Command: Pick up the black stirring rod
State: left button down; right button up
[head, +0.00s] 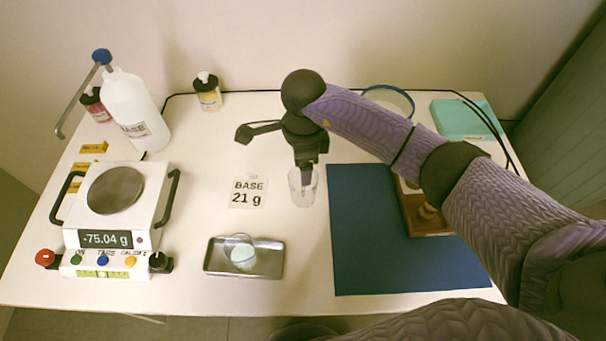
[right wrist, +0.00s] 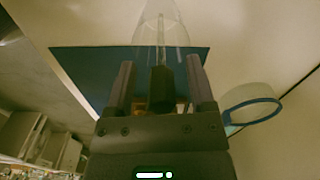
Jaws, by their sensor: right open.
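The black stirring rod (right wrist: 160,88) shows in the right wrist view as a dark handle with a thin, lighter shaft running into a clear glass beaker (right wrist: 148,30). My right gripper (right wrist: 158,68) is open, with one finger on each side of the handle and a visible gap to both. In the head view the right gripper (head: 306,166) points down just above the clear beaker (head: 303,190), which stands on the white table. There the gripper hides most of the rod. My left gripper is not in view.
Left of the beaker lies a "BASE 21 g" card (head: 248,192). A metal tray (head: 270,268) with a small clear dish is in front. A blue mat (head: 350,270) and wooden block (head: 420,222) are on the right. A scale (head: 140,220) and white bottle (head: 130,105) stand left.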

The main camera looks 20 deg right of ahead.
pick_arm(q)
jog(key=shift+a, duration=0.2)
pick_arm(e)
jog(key=shift+c, duration=1.1)
jog(key=shift+w, duration=0.1)
grip_shut()
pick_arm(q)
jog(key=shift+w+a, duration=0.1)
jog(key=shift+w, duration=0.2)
